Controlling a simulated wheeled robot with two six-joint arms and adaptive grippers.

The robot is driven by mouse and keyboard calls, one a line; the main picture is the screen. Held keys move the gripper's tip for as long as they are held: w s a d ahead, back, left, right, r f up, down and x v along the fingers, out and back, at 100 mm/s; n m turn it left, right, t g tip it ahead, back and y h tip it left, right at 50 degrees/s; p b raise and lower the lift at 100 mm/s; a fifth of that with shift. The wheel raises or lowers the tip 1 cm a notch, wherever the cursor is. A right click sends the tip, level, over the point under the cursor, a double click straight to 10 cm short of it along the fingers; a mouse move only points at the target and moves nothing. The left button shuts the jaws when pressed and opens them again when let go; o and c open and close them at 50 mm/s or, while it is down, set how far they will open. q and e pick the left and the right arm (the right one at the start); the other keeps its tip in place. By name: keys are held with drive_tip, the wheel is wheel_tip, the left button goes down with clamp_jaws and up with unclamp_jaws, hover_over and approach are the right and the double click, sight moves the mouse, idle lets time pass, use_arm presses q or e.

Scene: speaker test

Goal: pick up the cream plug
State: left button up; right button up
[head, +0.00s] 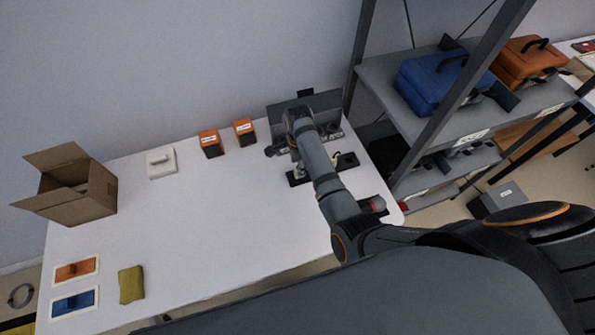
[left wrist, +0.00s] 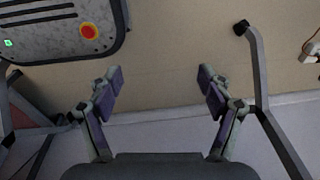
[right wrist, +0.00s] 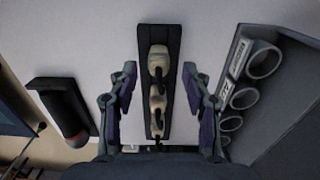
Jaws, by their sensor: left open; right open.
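In the right wrist view, cream plugs (right wrist: 158,62) with dark parts sit in a row on a long black holder (right wrist: 174,36). I cannot tell where one plug ends and another starts. My right gripper (right wrist: 159,72) is open, its fingers on either side of the row, apparently not touching it. In the head view, my right arm partly hides the black holder (head: 296,181). My left gripper (left wrist: 160,76) is open and empty in the left wrist view, away from the white table (head: 215,215); it is not in the head view.
A grey box with round openings (right wrist: 290,90) stands right of my right gripper. A dark holder with a red-ended item (right wrist: 62,108) lies to its left. A cardboard box (head: 85,203), orange boxes (head: 210,144) and a white block (head: 161,163) stand on the table. A metal shelf (head: 390,75) stands right.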

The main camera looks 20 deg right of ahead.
wheel_tip(320, 180, down, 3)
drive_tip(key=shift+s+a+r, duration=0.1)
drive_tip(key=shift+s+r, duration=0.05)
drive_tip(key=shift+r, duration=0.05)
drive_tip(key=shift+f, duration=0.3)
clamp_jaws()
use_arm(q)
drive_tip(key=shift+s+r, duration=0.2)
drive_tip(key=shift+s, duration=0.5)
drive_tip(key=shift+r, duration=0.1)
use_arm(e)
drive_tip(key=shift+r, duration=0.1)
drive_tip(key=shift+r+p, duration=0.3)
drive_tip(key=shift+p, duration=0.1)
drive_tip(key=r+p, duration=0.4)
drive_tip(key=p, duration=0.1)
drive_tip(key=shift+s+r, duration=0.1)
drive_tip(key=shift+s, duration=0.1)
use_arm(q)
wheel_tip(320, 180, up, 14)
drive_tip(key=p, duration=0.8)
drive_tip(key=shift+p, duration=0.3)
use_arm(e)
drive_tip(key=s+d+r, duration=0.2)
drive_tip(key=s+r, duration=0.6)
drive_tip(key=s, duration=0.5)
drive_tip(key=shift+s+d, duration=0.15)
drive_tip(key=shift+d, duration=0.05)
